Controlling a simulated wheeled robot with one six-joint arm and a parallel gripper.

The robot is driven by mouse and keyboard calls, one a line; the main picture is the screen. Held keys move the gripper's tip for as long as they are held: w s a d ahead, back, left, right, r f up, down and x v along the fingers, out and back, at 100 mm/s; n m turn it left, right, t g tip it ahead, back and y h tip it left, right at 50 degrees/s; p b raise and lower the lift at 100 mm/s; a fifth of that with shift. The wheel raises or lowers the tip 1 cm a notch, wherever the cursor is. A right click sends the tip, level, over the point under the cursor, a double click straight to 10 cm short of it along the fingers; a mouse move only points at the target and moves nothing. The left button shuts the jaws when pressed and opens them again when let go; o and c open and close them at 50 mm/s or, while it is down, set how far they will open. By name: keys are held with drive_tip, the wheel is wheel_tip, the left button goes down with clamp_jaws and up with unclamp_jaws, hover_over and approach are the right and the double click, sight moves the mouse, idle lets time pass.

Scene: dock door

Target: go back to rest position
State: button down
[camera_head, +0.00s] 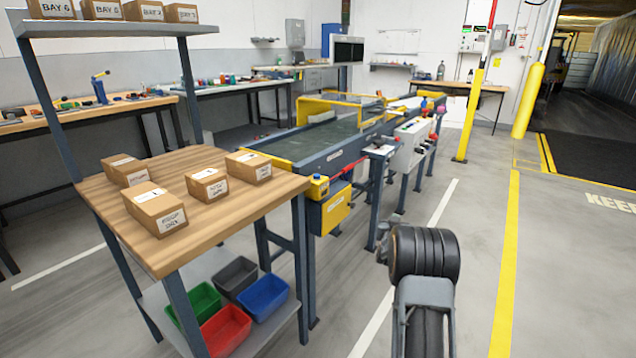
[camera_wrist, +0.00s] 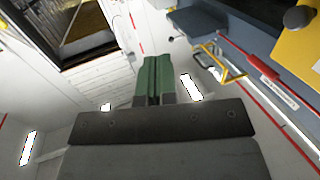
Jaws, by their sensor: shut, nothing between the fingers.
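In the wrist view my gripper (camera_wrist: 154,80) shows as two green fingers pressed together, shut, with nothing between them. In the head view a dark part of my arm rises at the lower right, over the open floor to the right of the conveyor. The fingers themselves do not show clearly in the head view.
A wooden table (camera_head: 110,205) with several cartons stands at the left, above coloured bins (camera_head: 262,297). A conveyor (camera_head: 345,158) with a control box (camera_head: 412,143) runs behind. Yellow posts (camera_head: 528,100) stand near the dock opening. The floor at right is clear.

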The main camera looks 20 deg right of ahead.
drive_tip(key=s+a+r+n+g+y+p, duration=0.2)
drive_tip(key=s+a+r+y+p, duration=0.15)
drive_tip(key=a+r+p, duration=0.7)
drive_tip(key=s+a+r+n+g+y+p, duration=0.1)
drive_tip(key=s+a+r+n+y+p, duration=0.2)
drive_tip(key=a+r+p, duration=0.8)
drive_tip(key=s+a+r+g+y+p, duration=0.1)
drive_tip(key=s+a+r+g+p, duration=0.1)
drive_tip(key=s+r, duration=0.4)
drive_tip(key=s+a+r+n+g+y+p, duration=0.1)
drive_tip(key=s+a+r+g+p, duration=0.2)
drive_tip(key=s, duration=0.9)
drive_tip(key=s+a+r+n+g+y+p, duration=0.1)
drive_tip(key=s+a+r+g+p, duration=0.1)
drive_tip(key=s+a+r+p, duration=0.4)
drive_tip(key=s+r+p, duration=0.2)
drive_tip(key=s+r, duration=0.1)
drive_tip(key=shift+s+a+r+g+p, duration=0.15)
drive_tip(key=shift+s+r+g+p, duration=0.15)
drive_tip(key=shift+s+r+g, duration=0.1)
drive_tip(key=shift+y, duration=0.25)
